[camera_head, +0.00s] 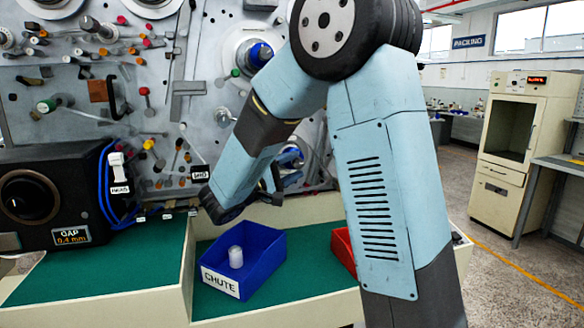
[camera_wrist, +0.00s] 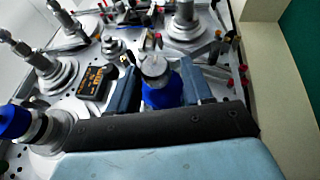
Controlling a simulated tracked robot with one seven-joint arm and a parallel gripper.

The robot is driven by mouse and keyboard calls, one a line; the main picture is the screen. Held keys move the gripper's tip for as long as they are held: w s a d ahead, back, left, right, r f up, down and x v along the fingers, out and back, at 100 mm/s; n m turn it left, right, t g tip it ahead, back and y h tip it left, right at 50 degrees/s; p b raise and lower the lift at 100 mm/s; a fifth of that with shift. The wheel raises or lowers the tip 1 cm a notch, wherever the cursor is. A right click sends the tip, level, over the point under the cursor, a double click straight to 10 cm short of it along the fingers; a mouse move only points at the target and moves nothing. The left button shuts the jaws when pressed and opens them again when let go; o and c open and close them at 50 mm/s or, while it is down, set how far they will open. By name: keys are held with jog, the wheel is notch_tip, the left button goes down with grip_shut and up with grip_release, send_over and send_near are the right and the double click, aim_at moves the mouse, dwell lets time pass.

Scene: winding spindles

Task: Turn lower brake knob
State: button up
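In the wrist view, a blue knob with a grey cap (camera_wrist: 163,93) lies between the two dark fingers of my gripper (camera_wrist: 161,82). The fingers flank it on both sides, very near it; I cannot tell whether they touch it. In the head view, my gripper (camera_head: 273,180) is at the lower right of the machine panel. The lower blue knob (camera_head: 290,155) there is partly hidden by my arm. The upper blue knob (camera_head: 259,53) stands on a pale round hub above. Another blue knob (camera_wrist: 14,121) shows at the left of the wrist view.
The grey panel (camera_head: 205,100) carries several spindles and pegs close to my arm. A black gap gauge box (camera_head: 60,195) is at the left.

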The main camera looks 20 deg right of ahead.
jog(key=shift+o, duration=0.6)
jog(key=shift+r, duration=0.1)
jog(key=v, duration=1.3)
jog(key=shift+a+f, duration=0.25)
jog(key=shift+a, duration=0.1)
jog(key=shift+s, duration=0.15)
